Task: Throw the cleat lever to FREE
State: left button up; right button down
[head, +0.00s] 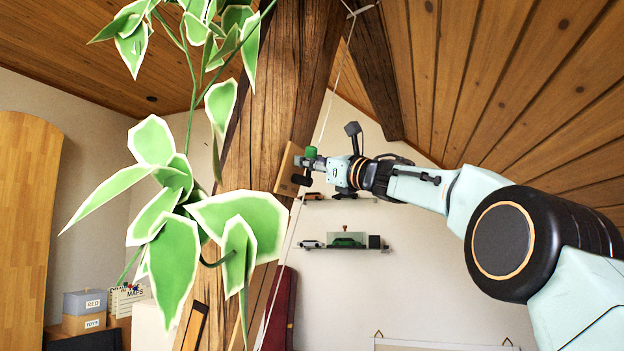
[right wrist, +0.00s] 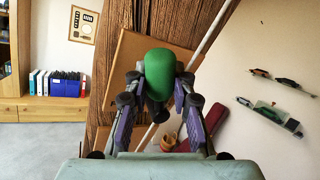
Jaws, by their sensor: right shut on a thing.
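The cleat lever shows as a green knob (right wrist: 159,76) in the right wrist view, between the fingers of my right gripper (right wrist: 160,98). In the head view the green knob (head: 311,152) sits at the tip of my right gripper (head: 309,166), beside a wooden board (head: 288,170) on the timber post (head: 272,100). The right gripper is shut on the knob. The board also shows behind the knob in the right wrist view (right wrist: 128,62). No FREE marking is readable. A pale cord (head: 322,130) runs past the board. My left gripper is not in view.
A leafy plant (head: 170,215) hangs in front of the post at the left. Wall shelves with toy cars (head: 346,241) are behind. Boxes (head: 85,312) stand at lower left. The sloped plank ceiling (head: 500,70) is above my right arm.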

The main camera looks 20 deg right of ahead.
jog(key=shift+s+a+f+n+t+y+b, duration=0.1)
jog(key=shift+a+f+n+t+y+b, duration=0.15)
jog(key=shift+n+b, duration=0.5)
jog(key=shift+s+a+f+n+t+y+b, duration=0.15)
jog(key=shift+f+n+b, duration=0.25)
jog(key=shift+b, duration=0.55)
jog(key=shift+w+r, duration=0.1)
jog(key=c, duration=1.6)
grip_release()
jog(key=o, duration=0.5)
jog(key=shift+s+r, duration=0.15)
jog(key=shift+s, duration=0.1)
jog(key=shift+c, duration=0.2)
jog(key=shift+o, duration=0.2)
jog(key=shift+w, duration=0.1)
